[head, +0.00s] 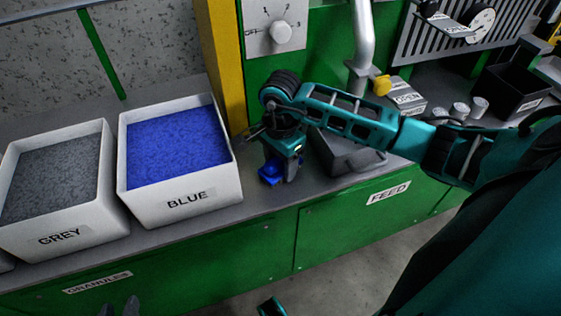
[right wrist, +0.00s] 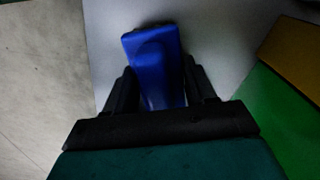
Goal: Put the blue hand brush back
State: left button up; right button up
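The blue hand brush (head: 271,172) is at the counter's front edge, right of the BLUE box, partly hidden by my right gripper (head: 283,170). In the right wrist view the brush (right wrist: 155,62) fills the space between the fingers of the right gripper (right wrist: 160,82), which look closed against its sides. Whether the brush touches the counter is hard to tell. My left gripper (head: 119,308) shows only as two dark fingertips, apart and with nothing between them, at the bottom edge of the head view.
The white BLUE box (head: 187,197) of blue granules and the GREY box (head: 60,238) stand left on the grey counter (head: 260,208). A dark grey scoop-like object (head: 348,155) lies behind my right arm. A yellow post (head: 222,60), dial (head: 281,32) and black bin (head: 512,92) stand behind.

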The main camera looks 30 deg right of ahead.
jog(key=o, duration=0.4)
jog(key=shift+c, duration=0.2)
jog(key=shift+r+p, duration=0.3)
jog(key=shift+r, duration=0.2)
notch_tip(320, 180, up, 11)
jog(key=shift+r+p, duration=0.15)
jog(key=shift+p, duration=0.95)
jog(key=shift+s, duration=0.1)
